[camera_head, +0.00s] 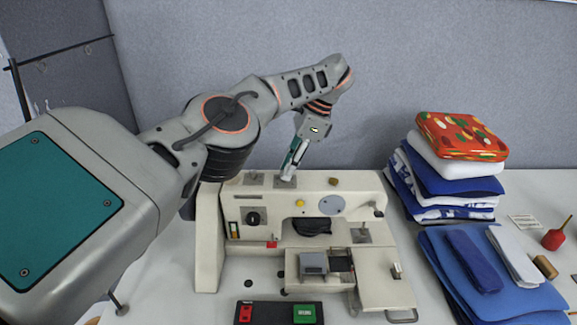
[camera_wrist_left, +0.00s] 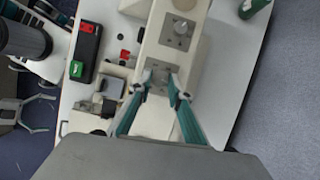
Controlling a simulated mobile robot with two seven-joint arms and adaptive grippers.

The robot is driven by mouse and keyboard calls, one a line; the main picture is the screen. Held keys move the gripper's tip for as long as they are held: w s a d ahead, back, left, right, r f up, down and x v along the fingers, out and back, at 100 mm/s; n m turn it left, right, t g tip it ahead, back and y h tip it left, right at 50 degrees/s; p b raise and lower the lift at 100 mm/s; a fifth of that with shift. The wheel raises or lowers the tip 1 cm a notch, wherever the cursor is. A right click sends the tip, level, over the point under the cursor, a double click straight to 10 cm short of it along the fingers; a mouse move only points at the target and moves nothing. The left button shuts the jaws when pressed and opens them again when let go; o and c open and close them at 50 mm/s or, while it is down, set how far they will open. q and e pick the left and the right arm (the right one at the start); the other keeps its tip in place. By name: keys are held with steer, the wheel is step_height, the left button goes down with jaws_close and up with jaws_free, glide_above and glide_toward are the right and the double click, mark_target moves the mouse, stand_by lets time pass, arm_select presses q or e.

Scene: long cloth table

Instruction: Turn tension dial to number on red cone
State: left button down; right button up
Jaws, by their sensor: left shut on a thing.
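A cream sewing machine (camera_head: 210,240) stands on the white table. My left gripper (camera_head: 287,178) reaches down to the top of its arm. In the left wrist view its teal fingers (camera_wrist_left: 160,84) are closed on a small knob on a square metal plate (camera_wrist_left: 160,68); the fingers partly hide the knob. A second plate with a round grey knob (camera_wrist_left: 181,28) is next to it. A black dial (camera_head: 253,218) is on the machine's front panel. A small red cone-shaped thing (camera_head: 554,239) stands at the far right; no number on it is readable.
Stacked folded cloths (camera_head: 445,185) and blue folded cloths (camera_head: 480,275) fill the right side. A black box with red and green buttons (camera_head: 278,313) lies in front of the machine. A small card (camera_head: 525,222) lies near the cone. A wall stands behind.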

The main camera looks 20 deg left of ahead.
stand_by(0.4)
arm_select(q)
steer(key=c, duration=1.8)
jaws_free()
steer(key=shift+c, duration=0.2)
steer(key=shift+m+b, duration=0.3)
steer(key=shift+b, duration=0.05)
